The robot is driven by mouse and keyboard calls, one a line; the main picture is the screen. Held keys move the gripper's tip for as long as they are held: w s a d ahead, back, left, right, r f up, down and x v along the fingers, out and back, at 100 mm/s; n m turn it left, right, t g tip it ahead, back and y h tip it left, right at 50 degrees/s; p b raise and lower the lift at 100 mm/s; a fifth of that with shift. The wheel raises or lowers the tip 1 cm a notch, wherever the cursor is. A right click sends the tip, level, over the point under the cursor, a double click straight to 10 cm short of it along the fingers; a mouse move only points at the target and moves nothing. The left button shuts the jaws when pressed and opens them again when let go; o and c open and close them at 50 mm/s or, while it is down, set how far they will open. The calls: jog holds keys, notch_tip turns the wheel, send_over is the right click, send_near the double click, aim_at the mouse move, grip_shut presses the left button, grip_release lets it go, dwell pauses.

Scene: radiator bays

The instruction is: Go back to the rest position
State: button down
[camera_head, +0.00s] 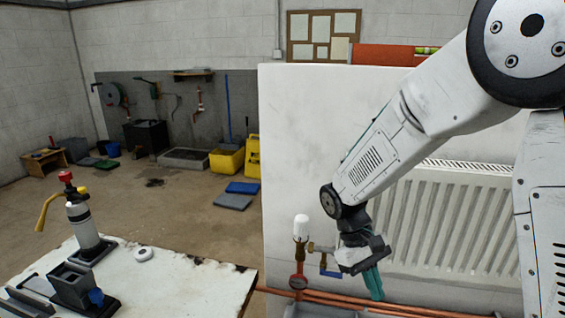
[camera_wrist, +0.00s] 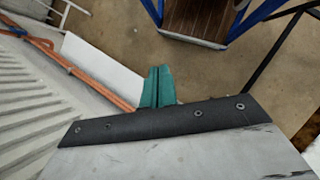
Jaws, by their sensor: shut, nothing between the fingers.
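My gripper (camera_head: 373,283) hangs at the end of my arm, in front of the lower left part of the white radiator (camera_head: 450,225) in the head view. Its teal fingers point down and are shut with nothing between them. The wrist view also shows the shut gripper (camera_wrist: 158,84) over the floor. A valve with a white cap (camera_head: 301,227) and a blue lever (camera_head: 330,272) stands just left of the gripper in the head view. I cannot tell how far apart the gripper and the lever are.
Copper pipes (camera_head: 335,299) run low along the wall panel (camera_head: 300,130). A worn white bench (camera_head: 190,280) at the lower left carries a bottle with a red top (camera_head: 80,215) and a dark holder (camera_head: 75,286). The floor behind the bench is mostly open, with a yellow bucket (camera_head: 227,160) further back.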

jog(key=s+d+r+m+t+y, duration=0.2)
jog(key=s+d+r+t, duration=0.1)
jog(key=s+r, duration=0.5)
jog(key=s+d+r+m+t+y, duration=0.2)
jog(key=s+d+r+m+t, duration=0.1)
jog(key=s+r, duration=0.5)
jog(key=s, duration=0.3)
jog(key=shift+d+r+t, duration=0.3)
jog(key=shift+d+r, duration=0.05)
jog(key=shift+d, duration=0.05)
